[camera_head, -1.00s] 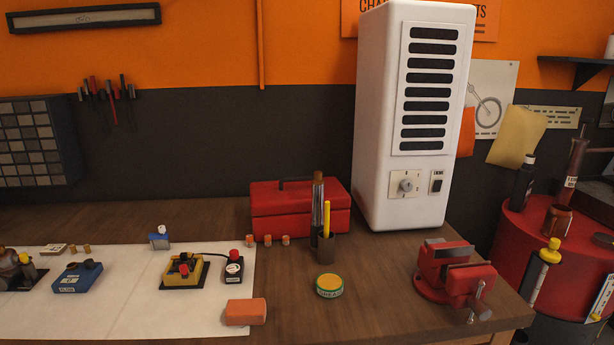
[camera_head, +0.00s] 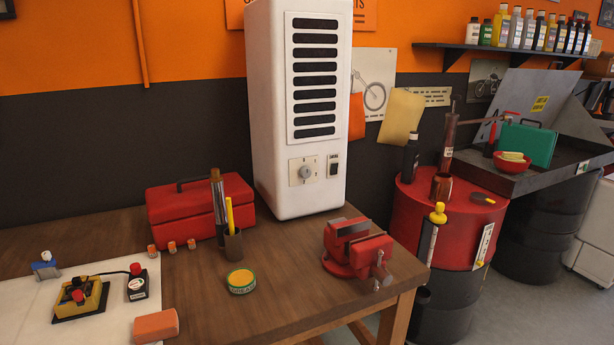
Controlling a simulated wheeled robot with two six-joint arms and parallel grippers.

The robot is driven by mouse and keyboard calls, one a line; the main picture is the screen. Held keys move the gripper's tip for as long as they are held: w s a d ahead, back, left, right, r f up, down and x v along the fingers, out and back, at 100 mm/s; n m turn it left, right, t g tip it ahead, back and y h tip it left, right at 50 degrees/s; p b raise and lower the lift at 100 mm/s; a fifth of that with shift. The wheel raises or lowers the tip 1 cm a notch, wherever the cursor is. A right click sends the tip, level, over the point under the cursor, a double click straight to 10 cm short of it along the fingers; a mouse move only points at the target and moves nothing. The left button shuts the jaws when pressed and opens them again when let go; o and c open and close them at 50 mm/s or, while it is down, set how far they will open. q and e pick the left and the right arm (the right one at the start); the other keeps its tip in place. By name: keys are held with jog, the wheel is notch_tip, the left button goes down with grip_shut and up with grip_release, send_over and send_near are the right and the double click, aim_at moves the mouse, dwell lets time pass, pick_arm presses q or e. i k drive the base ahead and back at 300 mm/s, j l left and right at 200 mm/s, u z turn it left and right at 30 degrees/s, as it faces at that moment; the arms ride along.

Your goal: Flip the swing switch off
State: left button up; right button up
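A tall white tower unit (camera_head: 267,110) with dark horizontal vents stands at the back of the wooden workbench. Low on its front is a round knob on a cream plate (camera_head: 306,171). To the right of the knob is a small dark rocker switch (camera_head: 334,169) on a light plate, with a tiny label above it that is too small to read surely. Which way the rocker is tipped cannot be told. Neither of my grippers shows in the view.
A red toolbox (camera_head: 180,212), a pen cup (camera_head: 233,246) and a round tin (camera_head: 240,281) stand left of and before the tower. A red vise (camera_head: 358,250) sits at the bench's right edge. A red drum (camera_head: 440,215) stands beyond it.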

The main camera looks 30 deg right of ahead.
aim_at(334, 167)
jog(key=i+l, duration=0.3)
jog(key=l, duration=0.2)
jog(key=i+l, duration=0.35)
jog(key=i+l+z, duration=0.1)
jog(key=i+l, duration=0.2)
jog(key=l, duration=0.3)
